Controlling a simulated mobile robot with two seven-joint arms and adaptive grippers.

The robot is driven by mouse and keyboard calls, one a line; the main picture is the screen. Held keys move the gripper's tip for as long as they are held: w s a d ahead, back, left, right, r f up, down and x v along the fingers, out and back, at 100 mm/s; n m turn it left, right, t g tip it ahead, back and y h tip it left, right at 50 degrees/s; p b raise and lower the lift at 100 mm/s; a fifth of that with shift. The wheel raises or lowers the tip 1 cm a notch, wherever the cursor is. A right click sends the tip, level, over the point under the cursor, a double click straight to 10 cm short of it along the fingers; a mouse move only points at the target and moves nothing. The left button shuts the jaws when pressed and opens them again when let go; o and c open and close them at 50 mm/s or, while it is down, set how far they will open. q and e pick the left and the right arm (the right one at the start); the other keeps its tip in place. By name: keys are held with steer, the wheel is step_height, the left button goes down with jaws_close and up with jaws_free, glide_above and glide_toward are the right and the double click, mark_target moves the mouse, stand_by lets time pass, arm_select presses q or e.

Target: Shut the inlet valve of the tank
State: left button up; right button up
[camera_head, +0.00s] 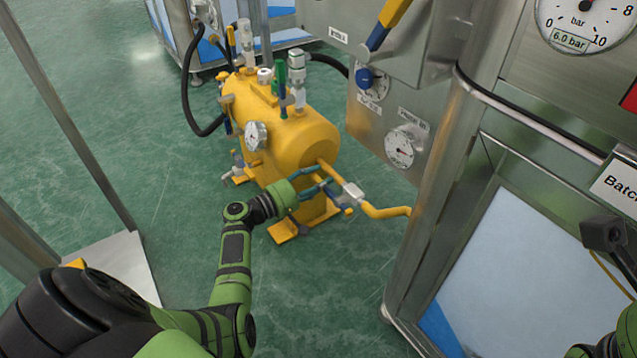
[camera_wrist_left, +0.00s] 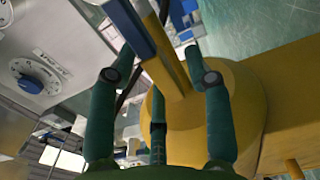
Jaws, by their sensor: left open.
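The yellow tank (camera_head: 295,140) lies on its side on feet on the floor. A yellow pipe (camera_head: 385,211) leaves its near end and carries a grey valve body (camera_head: 354,191), with a small blue lever (camera_head: 338,200) by it. My left gripper (camera_head: 328,180) is at this pipe, between the tank end and the valve body. In the left wrist view its open green fingers (camera_wrist_left: 160,85) stand either side of the yellow pipe (camera_wrist_left: 163,72). The blue part of the valve (camera_wrist_left: 137,28) shows beyond the fingertips. Contact cannot be told.
A black hose (camera_head: 188,95) loops left of the tank. Green floor (camera_head: 180,190) is clear to the left.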

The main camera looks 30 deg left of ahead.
arm_select(q)
steer(key=shift+w, duration=0.2)
jaws_close()
